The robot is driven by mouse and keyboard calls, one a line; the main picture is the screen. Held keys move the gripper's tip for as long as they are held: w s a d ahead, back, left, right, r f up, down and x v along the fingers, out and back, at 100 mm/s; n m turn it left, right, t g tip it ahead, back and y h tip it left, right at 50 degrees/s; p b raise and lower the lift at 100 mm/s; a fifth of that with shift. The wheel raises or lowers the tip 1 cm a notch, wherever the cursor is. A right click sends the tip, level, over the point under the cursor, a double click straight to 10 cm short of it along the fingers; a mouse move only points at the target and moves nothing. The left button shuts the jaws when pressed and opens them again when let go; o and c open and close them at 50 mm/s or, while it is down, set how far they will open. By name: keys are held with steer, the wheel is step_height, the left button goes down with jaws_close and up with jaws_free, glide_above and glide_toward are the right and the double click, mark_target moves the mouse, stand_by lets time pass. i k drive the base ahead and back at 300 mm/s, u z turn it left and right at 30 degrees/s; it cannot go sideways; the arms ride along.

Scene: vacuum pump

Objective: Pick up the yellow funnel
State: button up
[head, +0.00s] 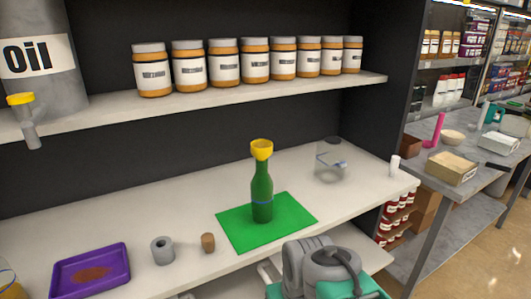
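The yellow funnel (262,147) sits in the mouth of a green bottle (262,196), wide end up. The bottle stands upright on a green mat (235,229) near the middle of the lower shelf (130,226). The funnel's narrow stem is hidden, apparently inside the bottle neck. Nothing is touching the funnel from above or the sides. I cannot make out my gripper or its fingertips in the head view.
A clear container (330,165) stands right of the bottle. A cork (208,243), a grey ring-shaped piece (162,251) and a purple tray (122,258) are to the left. The upper shelf (200,105) holds several jars (223,62) behind the funnel.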

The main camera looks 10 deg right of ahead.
mark_target(261, 148)
steer(key=u, duration=4.25)
steer(key=k, duration=0.6)
steer(key=z, duration=1.2)
